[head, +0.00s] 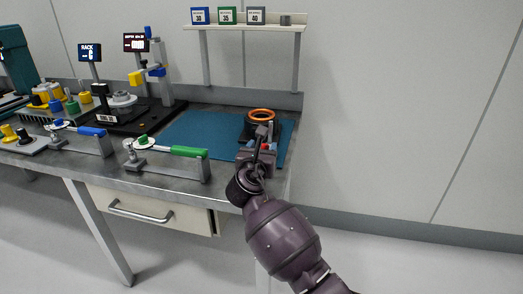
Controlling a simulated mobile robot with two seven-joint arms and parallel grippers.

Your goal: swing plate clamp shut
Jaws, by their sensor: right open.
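My right gripper (258,158) reaches in from the lower right to the right end of the bench. It is open, and its fingers are at the front of a dark fixture (286,133). An orange ring (261,114) sits on top of this fixture. A dark upright bar and a small red part (266,146) show at the fingers. I cannot tell whether the bar is the plate clamp or part of my gripper, nor whether the fingers touch it. My gripper and wrist hide much of the fixture's front. My left gripper is not in view.
A blue mat (198,135) lies bare left of the fixture. Green-handled (188,152) and blue-handled (92,132) devices stand along the front edge. A black-based press (152,115) stands behind them. A shelf (245,26) with labelled blocks hangs above. The bench ends just right of the fixture.

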